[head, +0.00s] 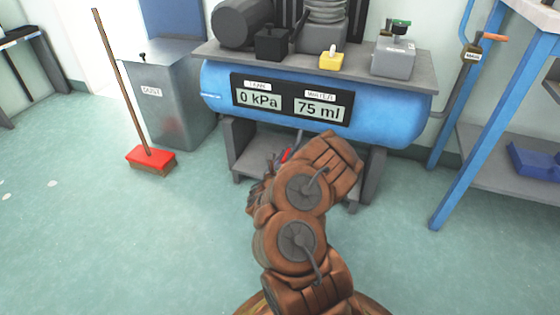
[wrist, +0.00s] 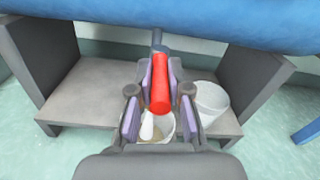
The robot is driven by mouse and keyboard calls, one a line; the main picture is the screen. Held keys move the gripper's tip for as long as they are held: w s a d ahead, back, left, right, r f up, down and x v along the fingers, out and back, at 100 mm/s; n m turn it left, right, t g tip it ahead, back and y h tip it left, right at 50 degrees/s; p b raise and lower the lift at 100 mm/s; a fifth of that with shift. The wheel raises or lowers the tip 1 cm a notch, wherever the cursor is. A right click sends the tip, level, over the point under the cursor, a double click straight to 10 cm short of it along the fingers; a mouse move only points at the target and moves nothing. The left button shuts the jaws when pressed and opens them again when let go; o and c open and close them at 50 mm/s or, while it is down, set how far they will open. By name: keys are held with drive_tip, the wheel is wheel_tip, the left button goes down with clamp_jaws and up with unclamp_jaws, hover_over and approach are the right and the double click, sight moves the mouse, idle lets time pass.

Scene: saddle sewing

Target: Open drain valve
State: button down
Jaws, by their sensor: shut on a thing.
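The drain valve has a red handle (wrist: 160,85) that hangs below the blue tank (wrist: 200,22) in the wrist view. A grey stem joins it to the tank's underside. My gripper (wrist: 160,92) has its two purple-padded fingers on either side of the red handle and is shut on it. In the head view my gripper (head: 272,170) is under the tank (head: 390,120), and only a bit of the red handle (head: 286,155) shows beside my arm. The tank displays (head: 290,101) read 0 kPa and 75 ml water.
A white container (wrist: 155,128) with pale contents stands below the handle, and a white bucket (wrist: 211,100) stands right of it. The grey stand (wrist: 80,98) flanks both sides. A red broom (head: 150,160), a dust bin (head: 175,110) and a blue rack (head: 465,130) stand around the compressor.

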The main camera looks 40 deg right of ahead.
drive_tip(key=shift+w+a+r, duration=0.1)
drive_tip(key=shift+w+r, duration=0.1)
drive_tip(key=shift+w, duration=0.05)
drive_tip(key=c, duration=1.4)
unclamp_jaws()
drive_tip(key=shift+o, duration=1.4)
drive_tip(key=shift+s+f, duration=0.1)
drive_tip(key=shift+f, duration=0.05)
drive_tip(key=shift+r, duration=5)
